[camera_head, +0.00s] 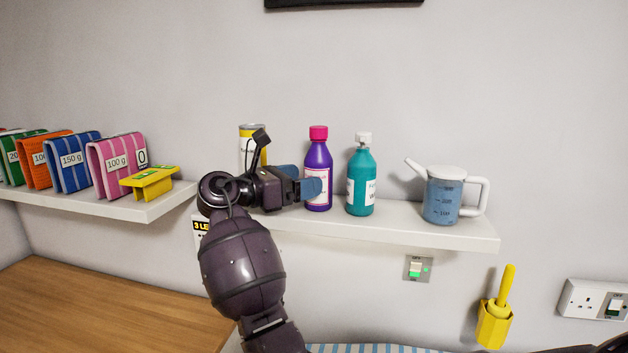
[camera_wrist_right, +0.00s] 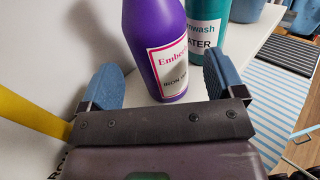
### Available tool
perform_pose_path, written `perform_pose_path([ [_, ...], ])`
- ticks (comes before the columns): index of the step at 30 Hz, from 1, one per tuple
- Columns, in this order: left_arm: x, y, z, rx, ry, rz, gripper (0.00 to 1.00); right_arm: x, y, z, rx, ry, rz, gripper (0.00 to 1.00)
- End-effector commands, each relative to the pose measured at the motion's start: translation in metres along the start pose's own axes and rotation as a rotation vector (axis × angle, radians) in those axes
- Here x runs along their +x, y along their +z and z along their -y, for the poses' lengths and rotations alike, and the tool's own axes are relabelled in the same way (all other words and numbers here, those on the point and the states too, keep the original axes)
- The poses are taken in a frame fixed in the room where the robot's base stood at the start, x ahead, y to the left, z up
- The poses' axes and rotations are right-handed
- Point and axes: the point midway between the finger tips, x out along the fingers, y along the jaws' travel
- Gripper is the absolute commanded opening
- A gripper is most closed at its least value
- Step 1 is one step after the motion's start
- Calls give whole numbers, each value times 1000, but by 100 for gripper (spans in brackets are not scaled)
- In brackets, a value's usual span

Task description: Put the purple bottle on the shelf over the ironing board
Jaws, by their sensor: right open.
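The purple bottle (camera_head: 319,168) with a pink cap stands upright on the white wall shelf (camera_head: 390,228), which is above the striped ironing board (camera_head: 370,349). My right gripper (camera_head: 300,186) is at the bottle's left side. In the right wrist view, the open blue fingers (camera_wrist_right: 165,88) are on either side of the purple bottle (camera_wrist_right: 155,35), with its lower label between or just beyond their tips. I cannot tell whether either finger touches it. The bottle's cap is outside the wrist view. My left gripper is not in view.
A teal bottle (camera_head: 361,180) stands close to the right of the purple one. Another shelf (camera_head: 140,208) at left holds several striped packs.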

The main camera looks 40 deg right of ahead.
Motion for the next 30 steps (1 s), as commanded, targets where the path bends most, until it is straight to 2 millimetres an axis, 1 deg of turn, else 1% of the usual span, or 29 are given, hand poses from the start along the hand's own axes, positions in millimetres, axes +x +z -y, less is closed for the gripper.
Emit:
perform_pose_path([
  [1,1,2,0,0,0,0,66,-12,-1,0,0,3,-2,88],
  [6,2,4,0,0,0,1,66,-43,-1,0,0,3,-1,88],
  [9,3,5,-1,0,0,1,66,-59,0,0,1,2,-1,88],
  [12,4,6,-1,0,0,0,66,-70,0,0,0,1,0,88],
  [18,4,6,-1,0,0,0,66,-79,0,0,1,0,-1,88],
  [30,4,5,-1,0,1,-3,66,-80,0,0,1,0,0,88],
])
